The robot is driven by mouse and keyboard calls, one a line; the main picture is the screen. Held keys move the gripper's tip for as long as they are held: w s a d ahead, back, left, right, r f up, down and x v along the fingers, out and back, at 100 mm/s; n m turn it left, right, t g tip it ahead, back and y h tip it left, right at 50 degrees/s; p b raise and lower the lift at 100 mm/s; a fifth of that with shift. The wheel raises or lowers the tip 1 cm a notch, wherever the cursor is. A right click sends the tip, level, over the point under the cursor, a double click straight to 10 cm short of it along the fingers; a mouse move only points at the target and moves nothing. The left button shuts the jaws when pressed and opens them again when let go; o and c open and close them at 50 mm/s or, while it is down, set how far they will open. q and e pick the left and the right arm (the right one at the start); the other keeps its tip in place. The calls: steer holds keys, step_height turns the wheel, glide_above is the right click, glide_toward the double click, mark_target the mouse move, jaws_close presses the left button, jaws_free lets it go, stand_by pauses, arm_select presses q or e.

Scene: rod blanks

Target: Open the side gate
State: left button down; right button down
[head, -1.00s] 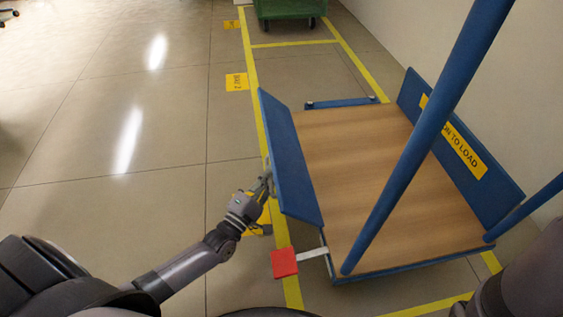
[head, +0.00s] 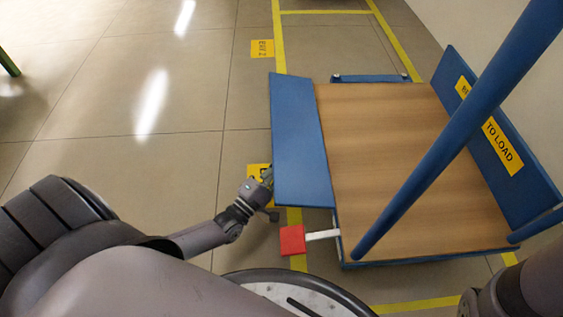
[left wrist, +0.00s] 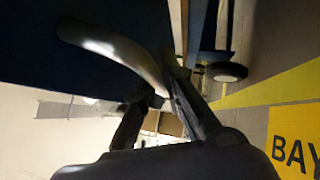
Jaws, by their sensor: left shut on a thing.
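The side gate (head: 300,140) is the blue panel along the left side of a cart with a wooden deck (head: 400,160). It leans outward from the deck, tilted away to the left. My left gripper (head: 267,178) is at the gate's outer face, its fingertips partly hidden by the panel's edge. In the left wrist view a curved metal handle (left wrist: 115,48) on the dark panel runs to between the fingers of my left gripper (left wrist: 165,90), which is shut on it. My right gripper is not in view.
A red pedal (head: 292,240) on a pale bar juts from the cart's near left corner. A blue push-bar post (head: 450,130) rises in front of the deck. The opposite blue panel (head: 500,135) stands near the wall. The floor left of the cart is clear.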

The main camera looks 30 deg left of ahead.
arm_select(q)
steer(key=shift+a, duration=0.15)
steer(key=c, duration=1.7)
jaws_free()
steer(key=shift+r, duration=0.1)
steer(key=v, duration=1.2)
steer(key=shift+s, duration=0.1)
steer(key=shift+c, duration=0.3)
